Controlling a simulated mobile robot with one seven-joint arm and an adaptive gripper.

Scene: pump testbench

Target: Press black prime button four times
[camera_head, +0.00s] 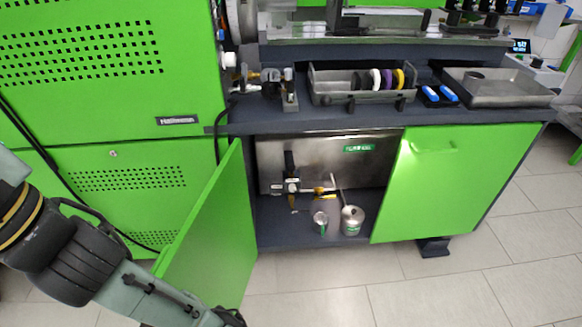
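I cannot pick out a black prime button for certain in the head view. Inside the open lower cabinet, a small fitting assembly (291,187) with a black upright part and yellow-brass pieces is mounted before a steel tank (327,165). Any button on it is too small to tell. My arm comes in from the left and runs down to the bottom edge, in front of the open left door. My gripper is not in view; the arm's end is cut off by the frame.
The left green door (207,240) stands open toward me; the right green door (455,180) borders the opening. A metal can (352,221) and a smaller cup (320,222) stand on the cabinet floor. A rack of rings (330,88) and a steel tray (500,88) sit on the bench.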

